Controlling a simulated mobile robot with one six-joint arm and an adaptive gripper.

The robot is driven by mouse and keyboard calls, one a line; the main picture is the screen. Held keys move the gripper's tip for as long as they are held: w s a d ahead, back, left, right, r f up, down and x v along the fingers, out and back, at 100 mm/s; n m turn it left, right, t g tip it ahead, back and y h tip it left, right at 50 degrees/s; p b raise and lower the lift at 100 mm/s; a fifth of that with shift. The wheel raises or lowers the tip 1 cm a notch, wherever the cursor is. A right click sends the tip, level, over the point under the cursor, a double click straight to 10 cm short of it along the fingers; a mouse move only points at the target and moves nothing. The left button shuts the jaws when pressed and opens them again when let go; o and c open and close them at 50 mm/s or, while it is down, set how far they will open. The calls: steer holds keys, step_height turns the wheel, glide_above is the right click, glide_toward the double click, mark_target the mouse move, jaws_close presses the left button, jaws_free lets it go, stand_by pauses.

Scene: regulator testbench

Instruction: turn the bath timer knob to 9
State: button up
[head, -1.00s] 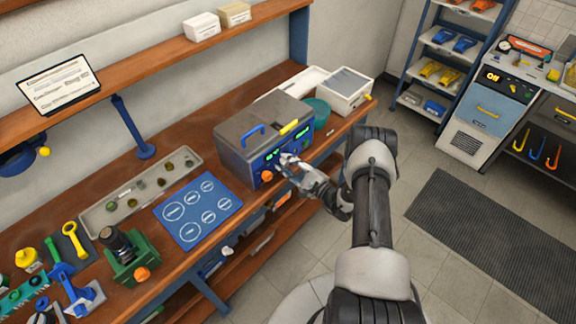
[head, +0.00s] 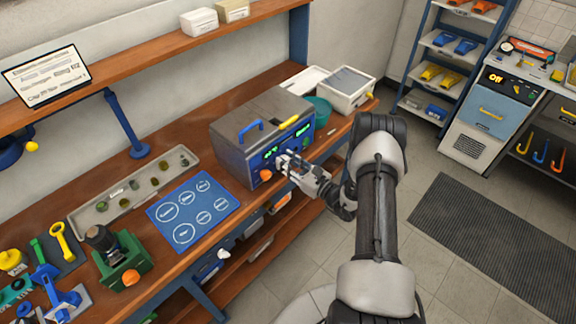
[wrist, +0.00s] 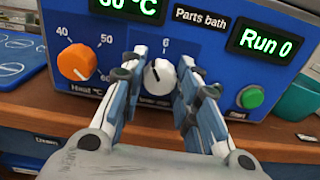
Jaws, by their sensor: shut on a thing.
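The parts bath (head: 262,135) is a grey box with a blue front panel on the workbench. In the wrist view its timer knob (wrist: 159,77) is white with a dark pointer line, which points up and slightly left, near the mark 6. My gripper (wrist: 162,75) is at the panel with a finger on each side of the white knob, shut on it. In the head view my gripper (head: 287,163) hides the knob. The mark 9 is not visible; the fingers cover parts of the scale around the knob.
An orange heat knob (wrist: 76,62) is left of my gripper and a green button (wrist: 251,97) is right of it. Displays read 60 °C and Run 0. A teal bowl (head: 321,111) stands right of the bath, and a blue mat (head: 192,211) lies left.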

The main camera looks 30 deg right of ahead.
steer(key=m+b, duration=0.1)
steer(key=m, duration=0.4)
steer(key=shift+f+m+b, duration=0.1)
steer(key=shift+m+b, duration=0.2)
steer(key=shift+m, duration=0.1)
steer(key=m, duration=0.6)
steer(key=shift+b, duration=0.4)
steer(key=m, duration=0.6)
steer(key=shift+m, duration=0.3)
steer(key=m, duration=0.5)
steer(key=shift+m, duration=0.7)
steer(key=o, duration=1.1)
steer(key=shift+c, duration=0.2)
